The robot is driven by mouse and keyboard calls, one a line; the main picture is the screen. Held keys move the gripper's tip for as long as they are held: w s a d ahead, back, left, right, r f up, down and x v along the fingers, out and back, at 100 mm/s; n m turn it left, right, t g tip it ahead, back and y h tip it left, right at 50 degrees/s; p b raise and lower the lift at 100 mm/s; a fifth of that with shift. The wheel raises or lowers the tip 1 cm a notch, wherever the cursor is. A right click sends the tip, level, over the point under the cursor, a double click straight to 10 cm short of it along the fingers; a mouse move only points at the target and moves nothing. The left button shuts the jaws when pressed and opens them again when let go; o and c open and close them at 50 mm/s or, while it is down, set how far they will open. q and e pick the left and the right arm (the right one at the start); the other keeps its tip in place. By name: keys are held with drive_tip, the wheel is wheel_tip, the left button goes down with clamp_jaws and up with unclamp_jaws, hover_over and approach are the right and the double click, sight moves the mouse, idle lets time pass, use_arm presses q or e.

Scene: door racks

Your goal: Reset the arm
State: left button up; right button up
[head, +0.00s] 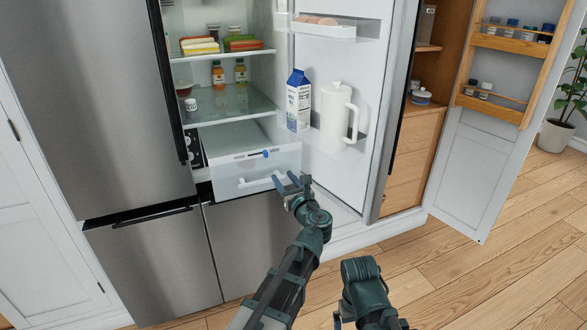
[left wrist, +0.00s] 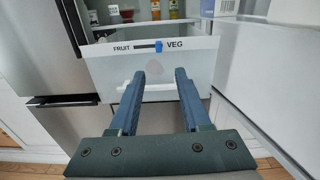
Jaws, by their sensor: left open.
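My left gripper (head: 293,185) is open in front of the fridge's clear drawer (head: 228,176). In the left wrist view its two fingers (left wrist: 158,72) point at the drawer front, apart, with nothing between them but the view of the drawer. The drawer front bears the words FRUIT and VEG with a blue slider (left wrist: 159,46) between them. A white handle (head: 262,181) is on the drawer front, close to the left fingertips. Whether they touch it I cannot tell. My right arm (head: 366,287) shows at the bottom; its gripper fingers are not clearly visible.
The fridge door (head: 340,85) stands open on the right, with a milk carton (head: 299,101) and a white pitcher (head: 336,117) on its shelf. Further right, a cupboard door (head: 480,140) with spice racks stands open. Floor (head: 470,270) is clear at the lower right.

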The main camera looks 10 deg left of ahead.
use_arm(q)
drive_tip(key=s+d+f+n+g+h+p, duration=0.25)
drive_tip(key=s+f+n+g+p, duration=0.45)
drive_tip(key=s+n, duration=0.75)
drive_tip(key=s+d+f+n+g+h, duration=0.3)
drive_tip(key=s+d+n+g, duration=0.1)
drive_tip(key=s, duration=0.4)
drive_tip(key=s+d+f+n+g+h+p, duration=0.1)
drive_tip(key=s+d+f+n+g+h, duration=0.2)
drive_tip(key=s+d+n, duration=0.3)
drive_tip(key=shift+s+d+g, duration=0.15)
drive_tip(key=shift+s+g, duration=0.25)
drive_tip(key=shift+s, duration=0.5)
drive_tip(key=shift+f+n+h, duration=0.1)
drive_tip(key=shift+n+h, duration=0.15)
